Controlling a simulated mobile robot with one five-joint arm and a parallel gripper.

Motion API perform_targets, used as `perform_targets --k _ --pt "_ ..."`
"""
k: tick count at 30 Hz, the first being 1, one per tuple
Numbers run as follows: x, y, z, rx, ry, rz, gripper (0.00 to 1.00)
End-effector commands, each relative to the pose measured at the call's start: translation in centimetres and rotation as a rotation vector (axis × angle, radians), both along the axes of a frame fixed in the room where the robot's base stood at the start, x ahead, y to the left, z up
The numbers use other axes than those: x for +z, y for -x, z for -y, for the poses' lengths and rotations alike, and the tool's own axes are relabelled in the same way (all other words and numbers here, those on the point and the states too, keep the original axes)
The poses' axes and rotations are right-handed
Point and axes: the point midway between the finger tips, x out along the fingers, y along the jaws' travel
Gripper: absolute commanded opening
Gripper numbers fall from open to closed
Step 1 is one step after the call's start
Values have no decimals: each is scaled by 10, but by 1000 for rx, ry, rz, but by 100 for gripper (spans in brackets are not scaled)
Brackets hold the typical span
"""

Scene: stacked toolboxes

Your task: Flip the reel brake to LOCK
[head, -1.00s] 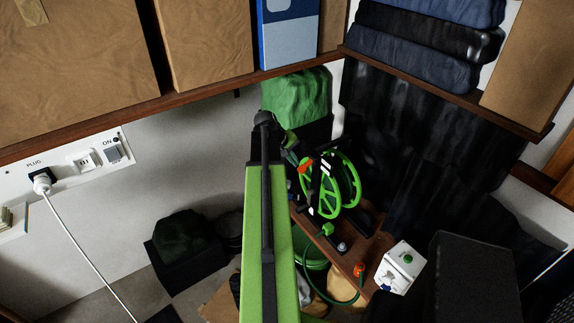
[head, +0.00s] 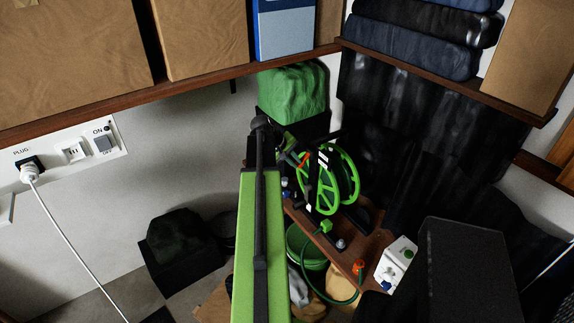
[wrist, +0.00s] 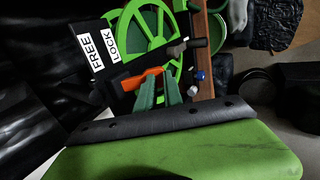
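The green-spoked reel (head: 326,182) stands on a brown board in the head view; part of it also shows in the wrist view (wrist: 150,38). The orange brake lever (wrist: 141,79) lies by a black plate with white labels, FREE (wrist: 90,50) and LOCK (wrist: 113,37). The lever slants below the labels; which one it is set to I cannot tell. My gripper (wrist: 160,86) has two green fingers with a gap between them. Its tips are at the lever, the left finger close against or over it; contact is unclear. My arm partly hides the gripper in the head view.
A dark box (head: 468,270) stands at front right. A shelf with cartons (head: 80,60) runs above. Dark hanging cloth (head: 400,130) is behind.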

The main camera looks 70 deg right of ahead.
Motion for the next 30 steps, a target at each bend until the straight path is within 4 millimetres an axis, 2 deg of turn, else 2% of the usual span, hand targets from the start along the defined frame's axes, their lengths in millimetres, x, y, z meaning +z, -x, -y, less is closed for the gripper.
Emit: perform_targets --k 9,18,24,26,30 --pt "-3 5 5 -10 -5 11 0" --pt "13 8 6 -14 -5 11 0" --pt "14 9 6 -14 -4 9 0" --pt "18 8 4 -13 -5 8 0" --pt "42 0 -6 -10 -4 9 0"
